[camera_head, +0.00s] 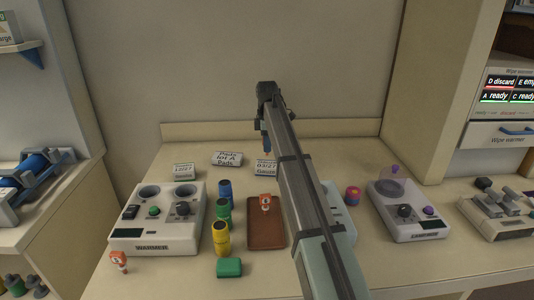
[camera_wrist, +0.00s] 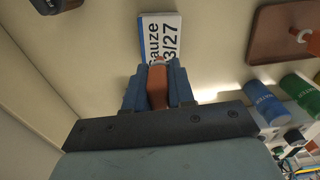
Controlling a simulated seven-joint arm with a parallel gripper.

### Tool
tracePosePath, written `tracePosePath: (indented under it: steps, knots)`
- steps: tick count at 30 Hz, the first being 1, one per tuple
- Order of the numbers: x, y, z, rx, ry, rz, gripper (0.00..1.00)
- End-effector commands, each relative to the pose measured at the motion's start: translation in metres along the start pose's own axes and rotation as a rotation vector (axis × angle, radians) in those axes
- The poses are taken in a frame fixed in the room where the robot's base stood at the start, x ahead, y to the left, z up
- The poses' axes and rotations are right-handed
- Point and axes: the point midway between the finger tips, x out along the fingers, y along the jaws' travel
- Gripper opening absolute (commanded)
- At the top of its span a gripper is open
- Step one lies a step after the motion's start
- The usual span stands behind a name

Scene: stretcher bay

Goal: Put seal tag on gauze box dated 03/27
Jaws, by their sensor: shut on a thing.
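My gripper (camera_head: 267,140) reaches to the back of the counter. In the wrist view its blue fingers (camera_wrist: 157,85) are shut on an orange-brown piece (camera_wrist: 157,88), likely a seal tag; its far end is hard to make out. The white gauze box marked 03/27 (camera_wrist: 160,35) lies just beyond the fingertips and is partly covered by them. In the head view this gauze box (camera_head: 264,168) stands below the gripper, partly behind my arm. Whether the held piece touches the box cannot be told.
A pads box (camera_head: 227,158) and another small labelled box (camera_head: 183,171) stand to the left. A brown tray (camera_head: 266,236) holds an orange-and-white piece (camera_head: 265,203). Coloured cylinders (camera_head: 222,238), a warmer (camera_head: 155,235) and a green block (camera_head: 229,267) are nearby.

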Motion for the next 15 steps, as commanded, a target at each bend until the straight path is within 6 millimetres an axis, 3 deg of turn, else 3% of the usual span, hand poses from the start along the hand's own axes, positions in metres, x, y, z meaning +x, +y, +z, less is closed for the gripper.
tracePosePath:
  steps: [9, 15]
  knots:
    - [0.032, -0.001, 0.0, 0.0, 0.0, -0.001, 0.0]
    - [0.037, 0.0, 0.0, 0.0, 0.0, 0.001, 0.0]
